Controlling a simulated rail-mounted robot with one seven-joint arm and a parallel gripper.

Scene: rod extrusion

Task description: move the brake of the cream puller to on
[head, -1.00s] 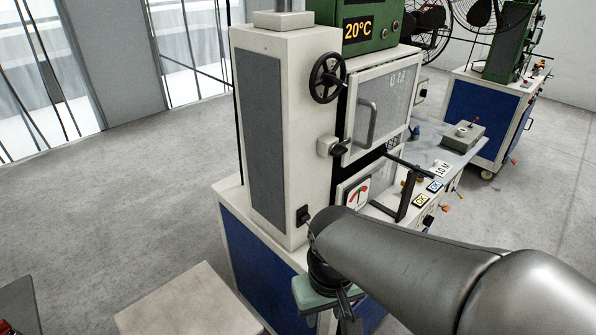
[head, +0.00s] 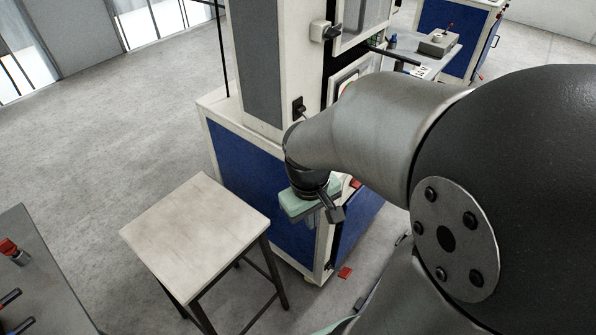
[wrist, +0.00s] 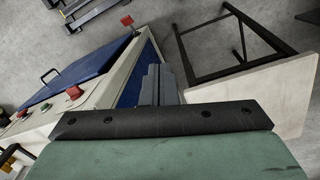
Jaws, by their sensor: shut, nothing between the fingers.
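A tall cream machine with blue lower panels (head: 252,165) stands mid-view in the head view. On its column are a black switch (head: 299,108) and a grey box with a black knob (head: 325,32). I cannot tell which part, if any, is the cream puller's brake. My gripper (wrist: 158,85) is shut and empty in the wrist view, pointing past a cream-edged blue cabinet. That view shows red knobs (wrist: 75,92) on a cream top to the left of the fingers. In the head view my arm hides part of the machine's front; the fingertips are not clear there.
A small pale-topped table (head: 195,232) with dark legs stands left of my gripper; it also shows in the wrist view (wrist: 275,90). A grey bench (head: 35,285) with red-topped items is at the lower left. A second blue cabinet (head: 452,35) stands behind. Open floor lies left.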

